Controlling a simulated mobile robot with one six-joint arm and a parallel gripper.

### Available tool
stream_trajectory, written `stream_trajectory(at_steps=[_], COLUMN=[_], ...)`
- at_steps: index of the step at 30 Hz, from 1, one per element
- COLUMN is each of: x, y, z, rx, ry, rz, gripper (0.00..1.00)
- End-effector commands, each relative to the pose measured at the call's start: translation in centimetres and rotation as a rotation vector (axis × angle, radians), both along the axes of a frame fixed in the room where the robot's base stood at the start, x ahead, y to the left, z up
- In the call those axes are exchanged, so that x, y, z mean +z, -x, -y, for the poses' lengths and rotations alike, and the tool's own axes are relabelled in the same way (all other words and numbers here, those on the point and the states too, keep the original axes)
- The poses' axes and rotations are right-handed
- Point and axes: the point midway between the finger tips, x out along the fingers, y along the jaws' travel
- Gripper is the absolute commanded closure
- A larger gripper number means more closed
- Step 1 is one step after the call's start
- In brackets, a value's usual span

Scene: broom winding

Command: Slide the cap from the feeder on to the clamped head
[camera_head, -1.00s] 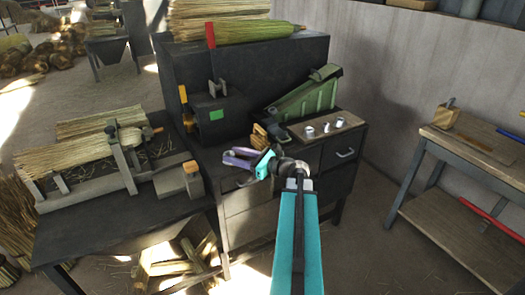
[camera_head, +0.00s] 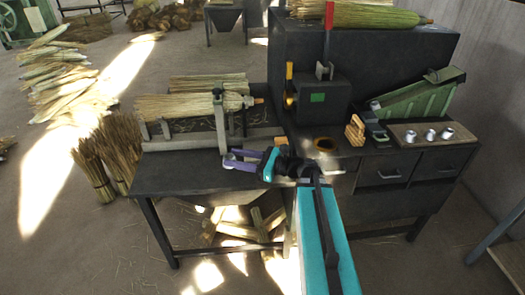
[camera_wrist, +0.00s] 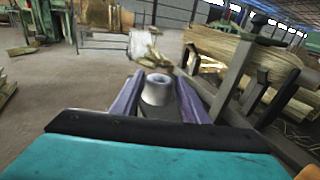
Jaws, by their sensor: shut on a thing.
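My gripper (camera_head: 232,159) has purple fingers and is shut on a pale grey, hollow cap (camera_wrist: 158,88), seen between the fingers in the wrist view. It is above the front right of the dark bench, in front of the clamp. The clamped head (camera_head: 175,107) is a straw bundle lying level in the clamp (camera_head: 219,115), apart from the cap. The straw also shows at the right of the wrist view (camera_wrist: 235,52). The green feeder (camera_head: 415,100) stands on the cabinet at the right.
Several small silver cylinders stand on a wooden board (camera_head: 432,143) before the feeder. A dark machine (camera_head: 320,100) with a red lever stands between clamp and feeder. A grey clamp post (camera_wrist: 235,80) is close to the right finger in the wrist view. The bench front (camera_head: 190,172) is clear.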

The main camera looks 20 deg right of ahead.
Motion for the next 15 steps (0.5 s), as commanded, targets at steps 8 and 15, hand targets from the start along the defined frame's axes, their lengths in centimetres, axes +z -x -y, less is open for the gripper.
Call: stream_trajectory(at_steps=[8,15], x=[-0.3,-0.3], y=[0.5,0.6], z=[-6.0,-6.8], rx=[0.101,0.115], ry=[-0.002,-0.001], rz=[0.001,0.001], gripper=[0.8,0.8])
